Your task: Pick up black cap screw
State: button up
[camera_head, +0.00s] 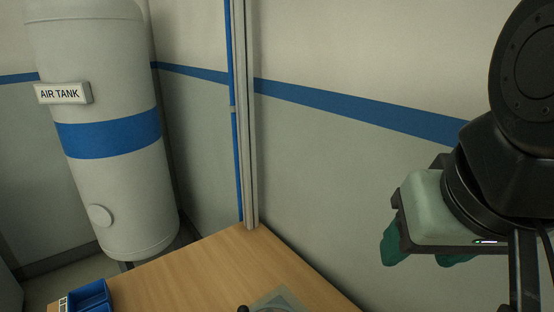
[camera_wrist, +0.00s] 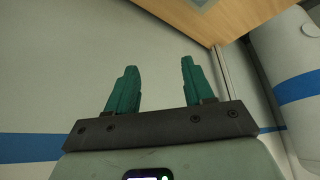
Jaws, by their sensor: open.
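My gripper (camera_head: 422,259) is at the right of the head view, high and beside the wall, away from the table. In the wrist view my gripper (camera_wrist: 159,66) has its two green fingers spread apart, with nothing between them. I cannot make out a black cap screw for sure in either view. A small dark object (camera_head: 243,308) shows at the bottom edge of the head view, cut off, and I cannot tell what it is.
The wooden table (camera_head: 215,265) has a blue bin (camera_head: 92,297) at its left and a grey flat piece (camera_head: 283,298) at the bottom edge. A metal post (camera_head: 247,120) rises at the table's far corner. An air tank (camera_head: 105,190) stands behind left. The table's far part is bare.

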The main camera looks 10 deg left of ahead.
jog(key=w+a+f+n+g+y, duration=0.2)
jog(key=w+a+f+n, duration=0.25)
jog(key=w+a, duration=0.7)
jog(key=s+a+f+n+g, duration=0.1)
jog(key=a+f, duration=0.3)
jog(key=a, duration=0.4)
jog(key=a+f+n, duration=0.2)
jog(key=a+f, duration=0.3)
jog(key=a, duration=0.3)
jog(key=s+a+f+n+g+h, duration=0.1)
jog(key=s+a+f+n, duration=0.4)
jog(key=a, duration=0.3)
jog(key=s+a+f+n+g, duration=0.1)
jog(key=s+a+f+n, duration=0.2)
jog(key=s+a+n, duration=0.3)
jog(key=s+a+f+n, duration=0.1)
jog(key=s+a+f, duration=0.1)
jog(key=s+f, duration=0.1)
jog(key=s+a+f+n, duration=0.2)
jog(key=s+f, duration=0.2)
jog(key=f, duration=0.1)
jog(key=s+a+f+n+h, duration=0.1)
jog(key=s+a+f+n, duration=0.1)
jog(key=s+f, duration=0.1)
jog(key=shift+s+a+f+g, duration=0.25)
jog(key=shift+a+f+g, duration=0.05)
jog(key=shift+a+f, duration=0.15)
notch_tip(320, 180, down, 6)
jog(key=shift+s+d+r, duration=0.1)
jog(key=shift+r, duration=0.05)
